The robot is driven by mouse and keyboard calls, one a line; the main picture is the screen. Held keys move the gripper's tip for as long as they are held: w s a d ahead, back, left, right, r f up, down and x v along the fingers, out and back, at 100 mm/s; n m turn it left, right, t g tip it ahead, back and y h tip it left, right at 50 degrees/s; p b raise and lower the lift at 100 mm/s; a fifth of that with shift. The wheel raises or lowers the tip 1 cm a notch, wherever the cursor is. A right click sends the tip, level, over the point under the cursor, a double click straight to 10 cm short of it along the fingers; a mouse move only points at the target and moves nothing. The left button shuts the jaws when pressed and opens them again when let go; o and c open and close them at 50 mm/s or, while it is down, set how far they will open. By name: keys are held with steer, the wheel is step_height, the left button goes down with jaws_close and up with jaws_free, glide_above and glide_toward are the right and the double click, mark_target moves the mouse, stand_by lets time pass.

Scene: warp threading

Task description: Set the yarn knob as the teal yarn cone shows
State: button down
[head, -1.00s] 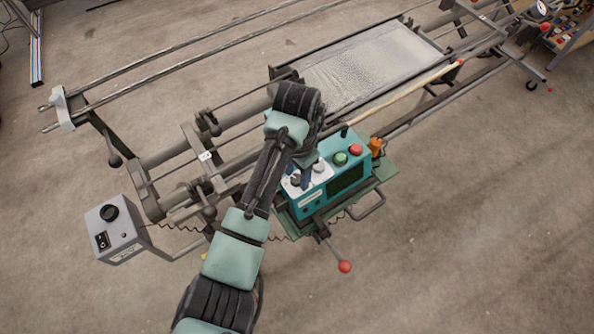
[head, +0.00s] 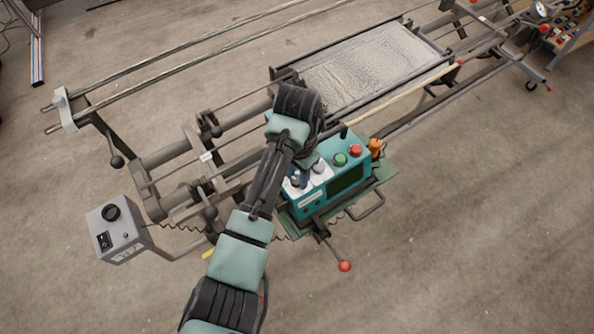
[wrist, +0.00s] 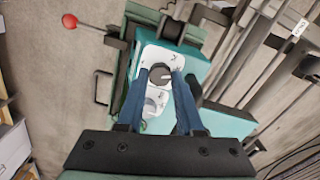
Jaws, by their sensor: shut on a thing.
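The teal control box (head: 330,199) stands beside the machine frame in the head view, with a white panel on its top. My gripper (wrist: 160,76) points down at this panel, its two blue fingers shut on a round dark grey knob (wrist: 158,71) with a light pointer mark. A second, paler knob (wrist: 151,107) sits on the same panel, partly between the fingers. In the head view my gripper (head: 297,180) and arm partly cover the panel. I cannot tell which knob is the yarn knob by label. I cannot make out a teal yarn cone.
A green button (head: 340,159) and a red button (head: 355,151) are on the box, near an orange item (head: 375,146). A grey box with a black dial (head: 111,212) stands at left. A red-tipped lever (head: 345,266) sticks out in front. Open floor lies at right.

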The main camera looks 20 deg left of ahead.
mark_target(297, 179)
steer(key=n+p, duration=0.2)
steer(key=n, duration=0.1)
steer(key=shift+d+r, duration=0.1)
steer(key=shift+r, duration=0.1)
steer(key=shift+f+n+p, duration=0.1)
steer(key=shift+n+p, duration=1)
steer(key=shift+n, duration=0.8)
steer(key=shift+w, duration=0.1)
steer(key=c, duration=0.8)
jaws_free()
steer(key=shift+c, duration=0.2)
step_height(297, 179, up, 13)
steer(key=p, duration=0.1)
